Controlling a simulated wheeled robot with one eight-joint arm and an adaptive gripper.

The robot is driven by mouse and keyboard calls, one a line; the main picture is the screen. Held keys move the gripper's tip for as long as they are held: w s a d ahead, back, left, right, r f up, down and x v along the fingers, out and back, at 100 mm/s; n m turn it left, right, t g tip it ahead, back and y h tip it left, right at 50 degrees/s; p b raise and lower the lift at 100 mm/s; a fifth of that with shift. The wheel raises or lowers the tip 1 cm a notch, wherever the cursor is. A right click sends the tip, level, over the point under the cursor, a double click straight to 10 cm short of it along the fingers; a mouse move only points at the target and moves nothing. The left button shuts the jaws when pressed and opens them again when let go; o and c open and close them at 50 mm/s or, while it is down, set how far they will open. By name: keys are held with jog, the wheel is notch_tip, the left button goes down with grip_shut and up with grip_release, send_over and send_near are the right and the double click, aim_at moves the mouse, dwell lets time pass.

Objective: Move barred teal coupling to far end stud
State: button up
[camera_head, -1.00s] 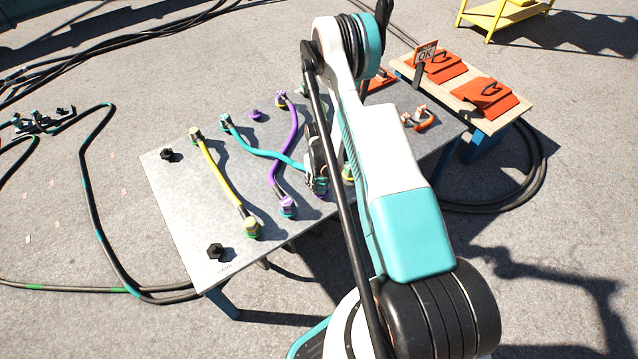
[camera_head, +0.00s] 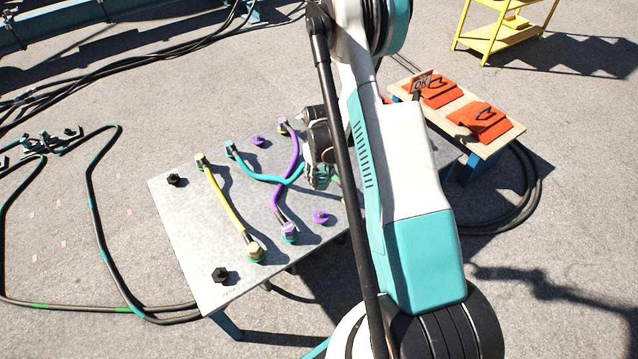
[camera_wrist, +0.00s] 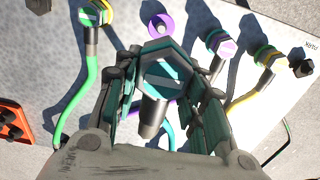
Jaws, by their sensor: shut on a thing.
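The barred teal coupling (camera_wrist: 170,72) is a dark hexagonal piece with a teal face and a pale bar, held between my gripper's fingers (camera_wrist: 166,105) in the wrist view. My gripper (camera_head: 320,175) is shut on it above the table; in the head view the coupling is mostly hidden by the gripper. The teal cable (camera_head: 262,179) runs from the gripper to its other teal coupling (camera_head: 231,149) at the table's far side. A bare purple stud (camera_head: 320,217) stands at the near side and shows in the wrist view (camera_wrist: 160,26). Another bare purple stud (camera_head: 258,140) stands at the far side.
A purple cable (camera_head: 294,150) and a yellow cable (camera_head: 222,200) cross the metal table (camera_head: 185,235). Black studs (camera_head: 174,180) (camera_head: 220,275) stand at its left. A green cable (camera_wrist: 90,75) is close in the wrist view. A wooden bench (camera_head: 510,133) with orange pouches stands right.

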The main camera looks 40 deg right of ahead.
aim_at(319, 189)
jog(key=shift+r, duration=0.45)
notch_tip(319, 189, down, 7)
jog(key=b, duration=0.6)
jog(key=shift+f, duration=0.2)
jog(key=shift+a, duration=0.1)
jog(key=a, duration=1.3)
jog(key=shift+a+f+b, duration=0.15)
jog(key=shift+a+b, duration=0.2)
jog(key=shift+a, duration=0.05)
jog(key=shift+a, duration=0.1)
jog(key=shift+a+f, duration=0.15)
jog(key=shift+a, duration=3.3)
jog(key=shift+a+f, duration=0.1)
jog(key=shift+a, duration=3.35)
jog(key=a, duration=1.4)
jog(key=shift+f, duration=0.2)
